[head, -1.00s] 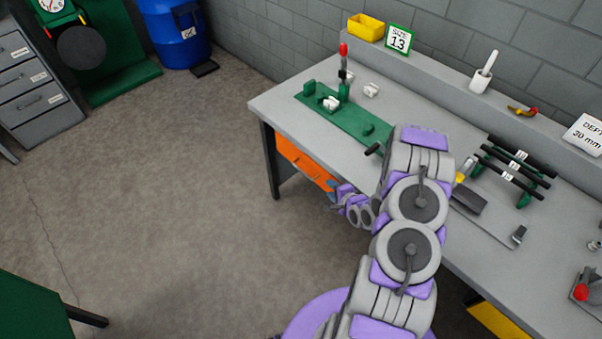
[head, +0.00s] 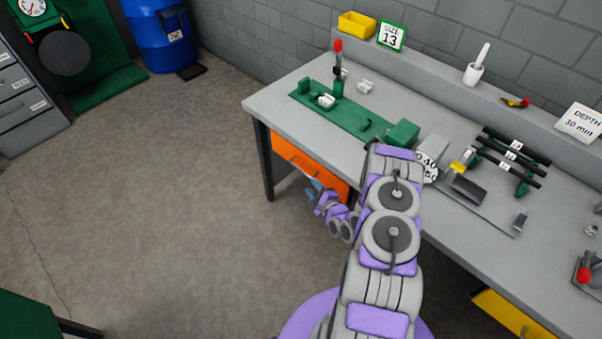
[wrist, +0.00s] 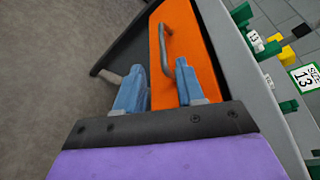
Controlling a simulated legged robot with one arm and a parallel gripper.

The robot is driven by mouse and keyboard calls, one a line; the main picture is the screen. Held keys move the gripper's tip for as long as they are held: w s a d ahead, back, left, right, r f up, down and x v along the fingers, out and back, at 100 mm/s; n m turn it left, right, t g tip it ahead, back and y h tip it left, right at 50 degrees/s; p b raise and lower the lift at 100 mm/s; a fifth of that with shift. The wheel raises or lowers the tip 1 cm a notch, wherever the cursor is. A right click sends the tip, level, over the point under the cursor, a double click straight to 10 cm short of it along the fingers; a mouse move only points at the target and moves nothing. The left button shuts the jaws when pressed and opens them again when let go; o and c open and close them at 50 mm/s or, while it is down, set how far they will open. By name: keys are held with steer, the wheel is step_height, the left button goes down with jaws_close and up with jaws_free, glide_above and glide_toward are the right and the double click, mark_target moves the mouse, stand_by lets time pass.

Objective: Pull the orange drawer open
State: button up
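The orange drawer (head: 312,168) sits under the left part of the grey workbench and looks shut in the head view. Its front also fills the middle of the wrist view (wrist: 190,45). A grey bar handle (wrist: 165,48) stands out from the drawer front. My gripper (wrist: 160,82) is open, with its two blue fingers apart and nothing between them. The handle lies ahead of the fingertips, roughly in line with the gap, and appears apart from them. In the head view my gripper (head: 316,190) is in front of the drawer, and my arm hides the area to its right.
The grey bench top (head: 285,115) carries a green fixture (head: 345,118), a black rod rack (head: 510,160) and a dark block (head: 468,189). A yellow drawer (head: 505,314) is at lower right. A bench leg (head: 265,160) stands left of the orange drawer. The floor to the left is clear.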

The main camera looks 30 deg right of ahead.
mark_target(303, 172)
steer(key=x, duration=0.3)
steer(key=d+b+x, duration=0.1)
steer(key=x, duration=0.2)
steer(key=b+x, duration=0.1)
steer(key=x, duration=0.2)
steer(key=shift+w+d+f, duration=0.15)
steer(key=shift+w+f, duration=0.05)
steer(key=shift+w, duration=0.45)
steer(key=shift+w+a, duration=0.45)
steer(key=shift+a, duration=0.15)
steer(key=shift+d, duration=0.45)
steer(key=c, duration=0.4)
steer(key=shift+a, duration=0.1)
steer(key=c, duration=0.3)
steer(key=shift+a, duration=0.15)
jaws_close()
